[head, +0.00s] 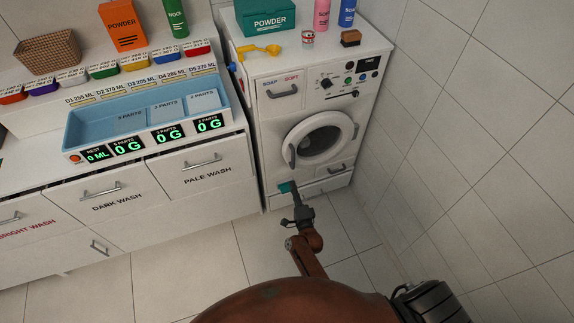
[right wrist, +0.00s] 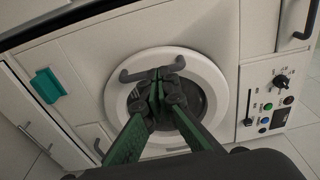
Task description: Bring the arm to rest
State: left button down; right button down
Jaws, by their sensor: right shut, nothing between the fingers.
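My right gripper (head: 294,190) reaches in from the bottom of the head view, low in front of the white washing machine (head: 272,135). Its fingers (right wrist: 157,82) are together and empty in the right wrist view. They overlap the round door (right wrist: 205,80) and its dark handle (right wrist: 150,66) in that picture; the exact gap cannot be told. A teal tab (right wrist: 47,85) on the machine's lower front lies left of the fingers. The tab also shows in the head view (head: 284,187), beside the fingertips. My left gripper is not in view.
A white cabinet (head: 120,222) with labelled drawers and a blue three-part tray (head: 75,131) stands at left. A tiled wall (head: 470,130) closes the right side. The floor (head: 200,265) is clear.

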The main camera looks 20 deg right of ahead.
jog(key=shift+s+f, duration=0.1)
jog(key=shift+s, duration=0.05)
jog(key=s+f+n+g+y, duration=0.3)
jog(key=s+f+n+g, duration=0.75)
jog(key=s+f, duration=1.65)
jog(key=s+d+f+n+g, duration=0.2)
jog(key=s+f+n, duration=0.1)
jog(key=s, duration=0.9)
jog(key=s+d+f+n+g, duration=0.1)
jog(key=s+f+n, duration=0.3)
jog(key=s, duration=0.8)
jog(key=s+d+f+n+g, duration=0.2)
jog(key=s+f, duration=0.4)
jog(key=s, duration=0.7)
jog(key=shift+d+f+n+g+h+p, duration=0.35)
jog(key=shift+n+g+p, duration=0.1)
jog(key=shift+n+g, duration=0.45)
jog(key=c, duration=2.7)
grip_release()
jog(key=shift+a, duration=0.1)
